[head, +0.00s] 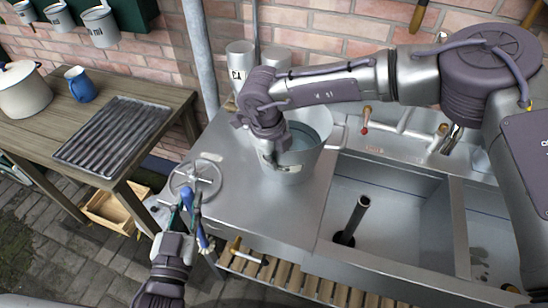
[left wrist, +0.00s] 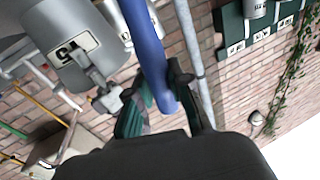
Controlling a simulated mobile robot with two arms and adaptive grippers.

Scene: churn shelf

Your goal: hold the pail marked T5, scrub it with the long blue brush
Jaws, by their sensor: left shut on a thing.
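The pail marked T5 (head: 290,172) is a grey metal pail standing on the steel counter left of the sink. Its T5 label shows in the left wrist view (left wrist: 75,48), tilted by the camera's angle. My right gripper (head: 270,150) is at the pail's near-left rim; whether its fingers are closed on the rim is unclear. My left gripper (head: 188,222) is shut on the long blue brush (head: 203,238), in front of the counter's left end, apart from the pail. The brush's blue handle (left wrist: 148,45) passes between the green fingers; its bristles are not clear.
Canisters (head: 240,60) stand behind the pail. The sink basin (head: 385,205) holds an upright dark pipe. A wooden table (head: 150,150) at left carries a ribbed tray, white pot and blue mug.

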